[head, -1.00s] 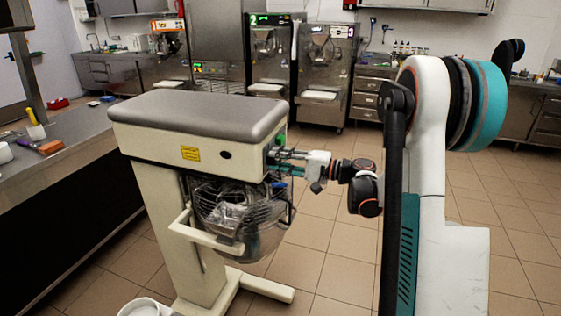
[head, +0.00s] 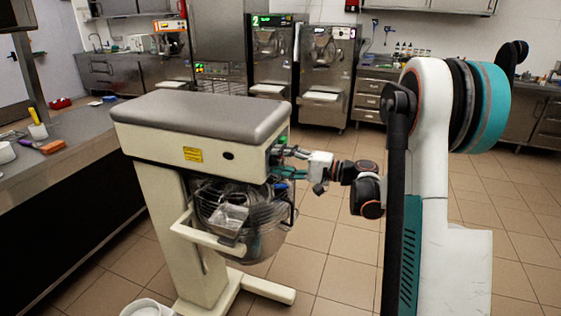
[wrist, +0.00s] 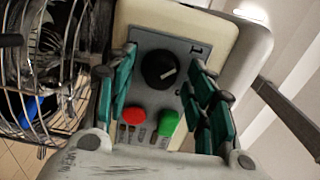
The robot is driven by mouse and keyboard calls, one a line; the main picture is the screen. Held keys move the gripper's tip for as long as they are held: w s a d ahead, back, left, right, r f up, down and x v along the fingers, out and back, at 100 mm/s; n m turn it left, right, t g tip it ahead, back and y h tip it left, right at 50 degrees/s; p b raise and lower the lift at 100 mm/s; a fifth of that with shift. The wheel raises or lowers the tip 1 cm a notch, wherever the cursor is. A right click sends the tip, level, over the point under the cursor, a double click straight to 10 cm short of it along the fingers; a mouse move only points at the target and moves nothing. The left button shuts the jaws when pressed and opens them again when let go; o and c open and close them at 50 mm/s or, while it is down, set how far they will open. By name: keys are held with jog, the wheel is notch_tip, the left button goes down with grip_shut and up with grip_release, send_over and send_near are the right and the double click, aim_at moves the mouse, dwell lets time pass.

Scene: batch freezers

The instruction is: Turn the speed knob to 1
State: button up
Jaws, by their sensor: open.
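The speed knob (wrist: 160,70) is a round black dial on a grey panel (wrist: 146,41) in the wrist view. Its white pointer line slants to the right and slightly up. A dark "1" (wrist: 195,48) is printed up and right of the knob. My gripper (wrist: 163,64) is open, with one teal finger on each side of the knob; I cannot tell whether either touches it. In the head view my gripper (head: 289,163) is at the right end of the mixer (head: 200,117), and the knob is not visible there.
A red button (wrist: 134,116) and a green button (wrist: 168,121) sit below the knob. The mixer's wire guard (wrist: 45,75) is at the left in the wrist view. A steel counter (head: 70,145) stands left of the mixer. The tiled floor (head: 325,240) between mixer and arm is clear.

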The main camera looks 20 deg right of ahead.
jog(key=v, duration=1.1)
jog(key=shift+s+d, duration=0.25)
jog(key=shift+r, duration=0.1)
